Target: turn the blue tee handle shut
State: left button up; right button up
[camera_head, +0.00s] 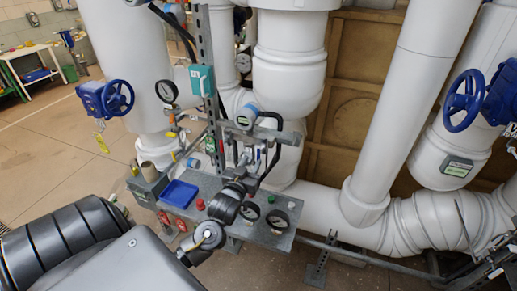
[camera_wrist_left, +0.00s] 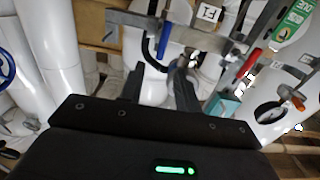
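The blue tee handle (camera_wrist_left: 165,40) shows in the left wrist view as a narrow upright blue bar among grey metal fittings, above and beyond my fingertips. In the head view it is too small and crowded to pick out surely. My left gripper (camera_wrist_left: 159,80) has its two dark fingers spread apart, with a gap between them and nothing held. It does not touch the blue bar. In the head view my left gripper (camera_head: 240,184) reaches up from the lower left to the small piping in front of the grey post. My right gripper is not in view.
A grey panel with dial gauges (camera_head: 278,219) and a blue tray (camera_head: 179,194) lies below the gripper. Blue handwheels (camera_head: 117,97) (camera_head: 464,101) sit left and right. Large white pipes (camera_head: 404,110) stand behind. Open floor is at the left.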

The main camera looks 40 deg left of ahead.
aim_at(258, 152)
pick_arm(q)
jog(key=p+x, duration=0.2)
jog(key=x, duration=0.4)
jog(key=shift+r, duration=0.1)
jog(key=shift+x, duration=0.8)
grip_shut()
